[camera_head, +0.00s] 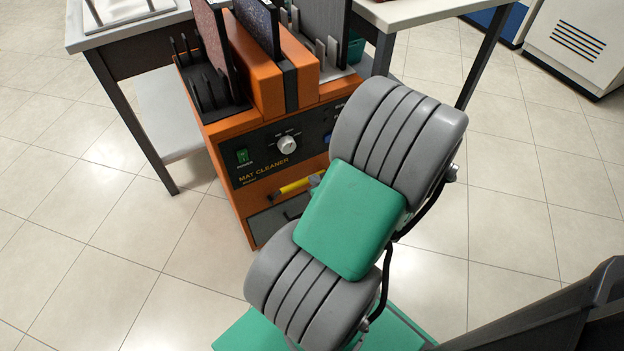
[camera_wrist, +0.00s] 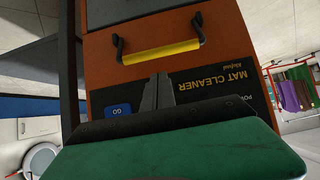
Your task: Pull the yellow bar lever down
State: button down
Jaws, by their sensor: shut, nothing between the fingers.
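The yellow bar lever (camera_head: 292,187) is on the front of the orange mat cleaner (camera_head: 240,208), below its dark control panel. My arm hides its right end in the head view. In the wrist view, which shows the machine upside down, the whole yellow bar lever (camera_wrist: 160,52) spans two black end brackets. My gripper (camera_wrist: 160,78) is shut and empty. Its fingertips appear over the machine front on the panel side of the bar, close to its middle, with a small gap in the picture. Whether they touch the machine cannot be told.
The panel has a green power switch (camera_head: 242,156), a knob (camera_head: 286,144) and a blue GO button (camera_wrist: 120,110). A grey drawer (camera_head: 270,219) lies below the lever. A white-topped table (camera_head: 120,30) stands behind. The tiled floor at left is clear.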

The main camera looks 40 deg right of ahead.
aim_at(305, 179)
jog(key=b+x, duration=0.2)
jog(key=x, duration=0.6)
jog(key=shift+w+f, duration=0.2)
jog(key=shift+s+f+b, duration=0.1)
jog(key=shift+s+b, duration=0.05)
jog(key=shift+b, duration=0.25)
